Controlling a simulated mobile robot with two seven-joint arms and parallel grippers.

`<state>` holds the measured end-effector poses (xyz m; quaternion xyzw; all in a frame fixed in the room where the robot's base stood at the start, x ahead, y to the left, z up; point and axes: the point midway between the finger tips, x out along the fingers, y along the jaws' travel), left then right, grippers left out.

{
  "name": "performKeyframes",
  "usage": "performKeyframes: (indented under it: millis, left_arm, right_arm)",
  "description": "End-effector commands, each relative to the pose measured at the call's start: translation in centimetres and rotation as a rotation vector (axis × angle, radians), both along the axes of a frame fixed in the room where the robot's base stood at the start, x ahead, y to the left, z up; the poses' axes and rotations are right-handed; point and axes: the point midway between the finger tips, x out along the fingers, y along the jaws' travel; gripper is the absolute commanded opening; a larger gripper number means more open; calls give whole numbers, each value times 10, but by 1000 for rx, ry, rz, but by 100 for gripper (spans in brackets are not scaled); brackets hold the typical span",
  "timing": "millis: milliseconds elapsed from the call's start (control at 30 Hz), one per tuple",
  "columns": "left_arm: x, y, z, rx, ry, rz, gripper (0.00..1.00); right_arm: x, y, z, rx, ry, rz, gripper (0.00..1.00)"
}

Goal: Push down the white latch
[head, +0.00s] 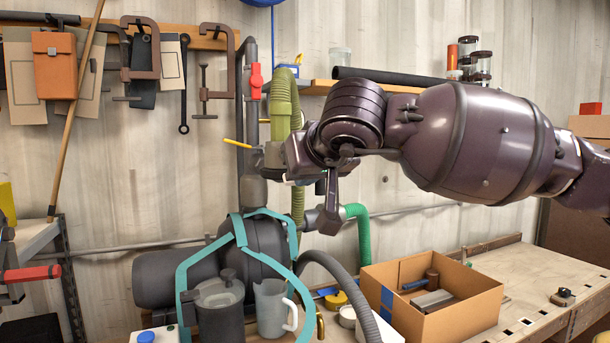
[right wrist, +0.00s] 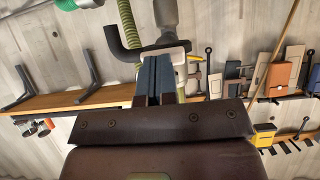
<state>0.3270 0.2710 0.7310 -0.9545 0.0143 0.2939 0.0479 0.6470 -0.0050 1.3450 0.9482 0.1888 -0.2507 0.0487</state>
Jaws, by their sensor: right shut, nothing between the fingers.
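My right arm reaches in from the right in the head view, with its right gripper (head: 283,160) up against the pipework on the wall. In the right wrist view the right gripper (right wrist: 154,64) has its two blue-grey fingers shut together with nothing between them. A pale, whitish piece (right wrist: 180,48), perhaps the white latch, lies right at the fingertips, in front of a grey pipe. Whether the fingers touch it I cannot tell. In the head view my wrist and gripper hide most of that spot.
A green ribbed hose (head: 281,97), a red valve handle (head: 256,81) and a yellow lever (head: 237,143) are close to my gripper. Below stand a dark pump with teal straps (head: 262,240), a pitcher (head: 272,308) and a cardboard box (head: 460,316) on the bench.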

Motion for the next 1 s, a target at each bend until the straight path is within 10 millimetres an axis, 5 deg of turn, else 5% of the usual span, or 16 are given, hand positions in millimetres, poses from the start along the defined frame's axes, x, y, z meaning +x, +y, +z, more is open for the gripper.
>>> performKeyframes:
  millis: [333,1000]
  left_arm:
    - [-2,1,-4,4,11,-3,74]
    - [-1,2,6,4,0,-1,74]
  right_arm:
    - [7,4,-17,-2,2,0,0]
    - [6,4,0,-2,0,0,0]
